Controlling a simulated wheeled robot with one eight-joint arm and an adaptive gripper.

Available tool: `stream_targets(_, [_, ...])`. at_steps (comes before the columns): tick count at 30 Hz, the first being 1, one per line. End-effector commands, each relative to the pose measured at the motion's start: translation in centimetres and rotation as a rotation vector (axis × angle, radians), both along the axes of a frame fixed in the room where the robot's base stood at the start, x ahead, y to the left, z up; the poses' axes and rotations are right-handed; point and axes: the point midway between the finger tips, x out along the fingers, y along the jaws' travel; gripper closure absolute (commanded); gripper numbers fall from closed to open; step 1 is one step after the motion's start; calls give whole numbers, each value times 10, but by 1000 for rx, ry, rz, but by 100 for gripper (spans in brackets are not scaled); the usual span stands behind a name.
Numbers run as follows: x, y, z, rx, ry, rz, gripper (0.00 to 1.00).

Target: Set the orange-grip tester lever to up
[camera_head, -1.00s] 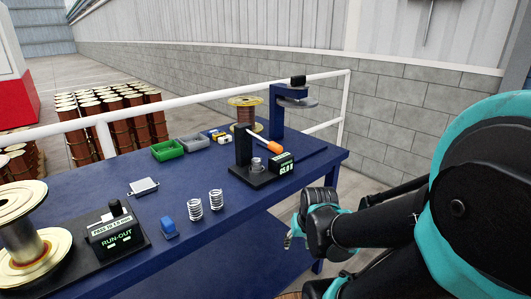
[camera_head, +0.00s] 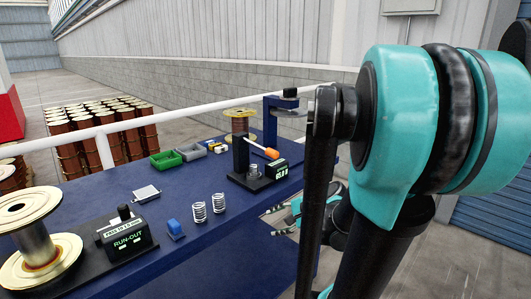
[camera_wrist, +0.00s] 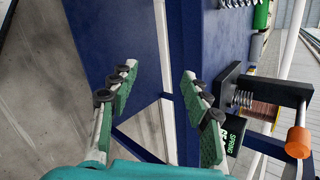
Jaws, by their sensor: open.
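The orange grip (camera_head: 271,153) is on the end of a lever on the black spring tester (camera_head: 250,178). In the head view the lever slopes down to the right from the tester's post. In the wrist view the tester (camera_wrist: 290,90) is at the right, with its small spring and the orange grip (camera_wrist: 298,142) near the edge. My gripper (camera_wrist: 160,72) is open and empty, apart from the lever, beside the table's front edge. In the head view my gripper (camera_head: 282,208) is partly hidden by my arm.
The blue table (camera_head: 110,195) also holds a run-out stand (camera_head: 125,240) with a large spool, two springs (camera_head: 208,207), a blue block (camera_head: 176,230), and green and grey bins (camera_head: 180,156). A blue C-shaped stand (camera_head: 275,115) is behind the tester. White railing (camera_head: 190,110) runs behind.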

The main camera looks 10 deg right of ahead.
Motion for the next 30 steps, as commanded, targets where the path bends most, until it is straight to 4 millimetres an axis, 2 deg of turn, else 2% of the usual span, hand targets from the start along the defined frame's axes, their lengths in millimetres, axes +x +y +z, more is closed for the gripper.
stream_targets(3, [31, -17, 37, 300, 32, -193, 52])
stream_targets(6, [54, -38, 75, 586, 61, -335, 52])
stream_targets(9, [69, -62, 108, 830, 84, -425, 52])
stream_targets(13, [78, -87, 137, 1044, 102, -479, 52])
stream_targets(16, [80, -96, 148, 1123, 111, -492, 52])
stream_targets(20, [85, -96, 152, 1147, 115, -495, 52])
stream_targets(30, [121, -69, 151, 1142, 117, -491, 52])
